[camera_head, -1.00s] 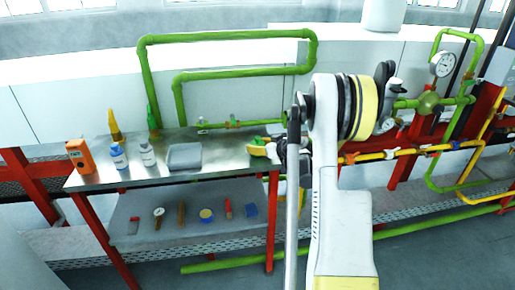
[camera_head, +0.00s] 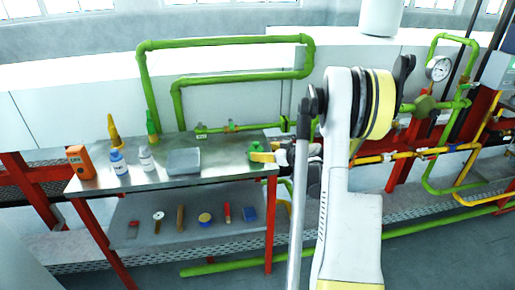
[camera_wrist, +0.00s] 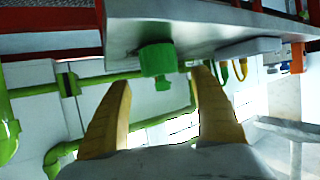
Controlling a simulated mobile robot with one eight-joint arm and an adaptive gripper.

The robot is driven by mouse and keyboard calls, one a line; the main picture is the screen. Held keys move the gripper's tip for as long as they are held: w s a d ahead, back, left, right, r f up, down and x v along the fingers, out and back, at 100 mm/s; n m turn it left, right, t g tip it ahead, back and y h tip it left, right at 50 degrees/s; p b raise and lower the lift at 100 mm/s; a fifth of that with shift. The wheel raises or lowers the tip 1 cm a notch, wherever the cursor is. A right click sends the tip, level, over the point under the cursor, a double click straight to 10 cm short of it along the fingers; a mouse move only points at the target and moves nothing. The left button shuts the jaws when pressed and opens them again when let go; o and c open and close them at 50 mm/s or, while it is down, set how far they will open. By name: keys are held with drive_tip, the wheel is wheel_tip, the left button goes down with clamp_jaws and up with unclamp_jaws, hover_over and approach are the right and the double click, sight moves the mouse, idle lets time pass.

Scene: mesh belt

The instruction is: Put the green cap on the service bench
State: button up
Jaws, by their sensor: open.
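The green cap (camera_head: 257,147) stands on the service bench (camera_head: 225,160), near its right end. My gripper (camera_head: 268,154) reaches in from the right, and its yellow fingers overlap the cap's side in the head view. The wrist view is upside down. There the green cap (camera_wrist: 157,60) rests against the bench surface (camera_wrist: 205,35), between and beyond the two yellow fingertips (camera_wrist: 162,80). The fingers are spread, with a gap on each side of the cap. Nothing is held.
An orange device (camera_head: 80,162), a blue-labelled bottle (camera_head: 118,162), a white bottle (camera_head: 147,158), a yellow and a green squeeze bottle and a grey tray (camera_head: 183,162) stand left on the bench. Small tools lie on the shelf below. Green pipes (camera_head: 230,40) run behind.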

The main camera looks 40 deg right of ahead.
drive_tip(key=p+v, duration=0.1)
drive_tip(key=v, duration=0.5)
drive_tip(key=a+r+g+y, duration=0.15)
drive_tip(key=a+r, duration=0.25)
drive_tip(key=a, duration=0.7)
drive_tip(key=a+r+g+y, duration=0.15)
drive_tip(key=a+r, duration=0.25)
drive_tip(key=a, duration=0.7)
drive_tip(key=s+a+r+g+h, duration=0.1)
drive_tip(key=s+a+g+h, duration=0.1)
drive_tip(key=s+a, duration=1.6)
drive_tip(key=shift+a+r+g, duration=0.3)
drive_tip(key=shift+r+g, duration=0.1)
drive_tip(key=shift+g, duration=0.2)
